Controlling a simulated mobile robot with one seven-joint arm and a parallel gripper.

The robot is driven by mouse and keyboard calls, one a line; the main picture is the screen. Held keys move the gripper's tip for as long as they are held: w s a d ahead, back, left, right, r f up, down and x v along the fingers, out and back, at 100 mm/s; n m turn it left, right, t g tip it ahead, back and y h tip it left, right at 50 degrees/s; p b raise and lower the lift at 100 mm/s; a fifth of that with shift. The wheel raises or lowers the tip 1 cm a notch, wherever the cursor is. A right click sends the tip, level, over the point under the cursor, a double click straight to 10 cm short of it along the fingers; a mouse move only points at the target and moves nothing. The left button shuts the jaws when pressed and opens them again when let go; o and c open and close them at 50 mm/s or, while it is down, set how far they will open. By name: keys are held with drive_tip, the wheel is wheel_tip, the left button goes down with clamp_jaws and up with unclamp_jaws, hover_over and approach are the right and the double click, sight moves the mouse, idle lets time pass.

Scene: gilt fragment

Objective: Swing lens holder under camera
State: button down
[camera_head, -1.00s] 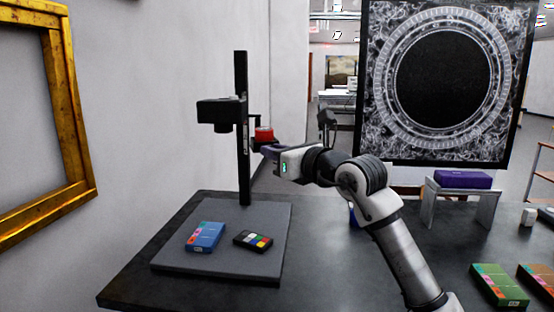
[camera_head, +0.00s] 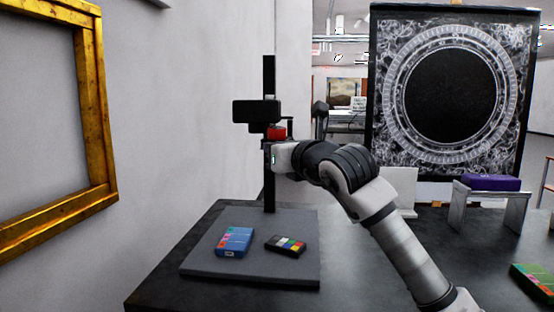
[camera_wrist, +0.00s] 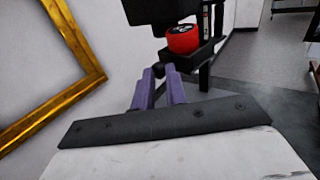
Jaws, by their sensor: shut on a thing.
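The camera (camera_head: 256,111) is a black box on a tall black post (camera_head: 269,190). The lens holder is a black arm carrying a red lens (camera_head: 277,132), which shows just below and right of the camera box. In the wrist view, the red lens (camera_wrist: 183,39) sits on the black holder (camera_wrist: 190,57), with the black camera box (camera_wrist: 155,10) above and to its left. My gripper (camera_wrist: 160,72) has purple fingers shut on a small dark part of the holder, below and left of the lens. Its exact grip is partly hidden. In the head view, my wrist hides the fingers.
A grey base board (camera_head: 250,265) under the post holds a blue box (camera_head: 234,241) and a colour checker (camera_head: 286,245). A gilt frame (camera_head: 100,130) hangs at left. A purple box (camera_head: 490,183) sits on a white stand at right. Dark table surface between is clear.

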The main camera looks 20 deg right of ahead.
drive_tip(key=shift+a, duration=0.35)
drive_tip(key=c, duration=2.1)
unclamp_jaws()
drive_tip(key=shift+w+a+r, duration=0.1)
drive_tip(key=shift+a+r, duration=0.05)
drive_tip(key=shift+a, duration=0.05)
drive_tip(key=o, duration=0.5)
drive_tip(key=shift+d, duration=0.3)
drive_tip(key=shift+o, duration=1.4)
drive_tip(key=s+d+b, duration=0.1)
drive_tip(key=s+d, duration=0.1)
drive_tip(key=s, duration=1.1)
drive_tip(key=shift+s+b, duration=0.35)
drive_tip(key=shift+d, duration=0.1)
